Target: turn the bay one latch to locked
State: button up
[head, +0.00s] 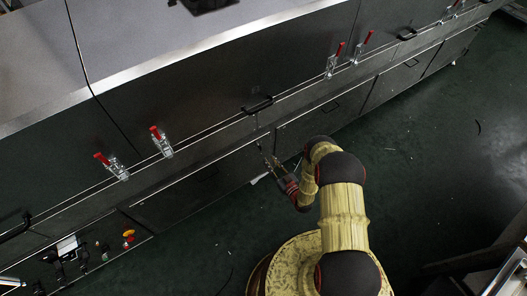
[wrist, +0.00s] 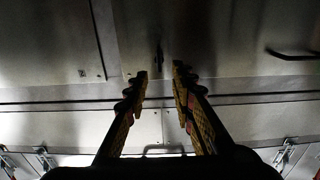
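My gripper (head: 268,160) is in front of the lower panels of the long grey dryer. In the wrist view its two yellow and dark fingers (wrist: 161,72) are spread apart, with nothing between the tips. A small dark upright piece (wrist: 158,53) on the metal panel shows just beyond the gap between the fingertips. It may be the bay one latch, but it is too small and dark to read its position. I cannot see contact between the fingers and it. In the head view the gripper and dim light hide the detail there.
Red-handled clamps (head: 161,141) line the dryer's ledge, with more to the right (head: 334,60). A dark bar handle (head: 257,105) is above my gripper. Another handle (wrist: 292,54) is at right in the wrist view. Control buttons (head: 128,235) sit lower left. The green floor (head: 430,130) at right is mostly clear.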

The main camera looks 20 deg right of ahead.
jog(key=b+x, duration=0.1)
jog(key=x, duration=0.6)
jog(key=shift+w+b, duration=0.35)
jog(key=shift+w, duration=0.05)
jog(key=shift+r, duration=0.1)
jog(key=c, duration=0.3)
grip_shut()
